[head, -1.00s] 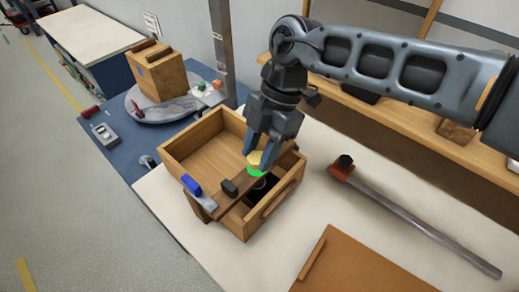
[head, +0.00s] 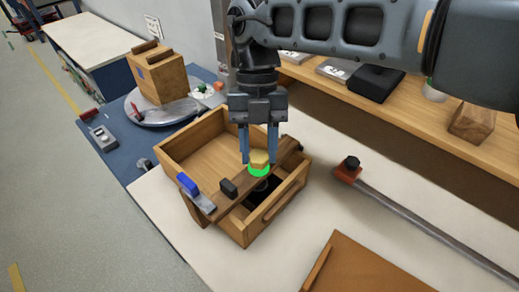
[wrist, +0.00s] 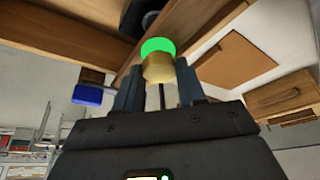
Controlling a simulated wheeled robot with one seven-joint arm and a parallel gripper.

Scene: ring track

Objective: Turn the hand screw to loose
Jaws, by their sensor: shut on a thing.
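The hand screw (head: 259,160) has a pale yellow knob with a bright green band under it, on a brown wooden bar (head: 235,201) lying across an open wooden box (head: 180,147). My gripper (head: 258,153) points down over it, one finger on each side of the knob, and is shut on it. In the wrist view the knob (wrist: 158,69) and its green band sit between my two fingertips. The contact faces are hidden. A blue-handled piece (head: 188,185) is at the bar's near left end and a black block (head: 229,188) is on the bar.
A long metal bar with an orange-red and black end (head: 349,168) lies on the bench to the right. A brown board (head: 370,268) is at the front. A shelf (head: 420,100) holding dark boxes runs behind. A round turntable (head: 158,112) with a wooden box stands back left.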

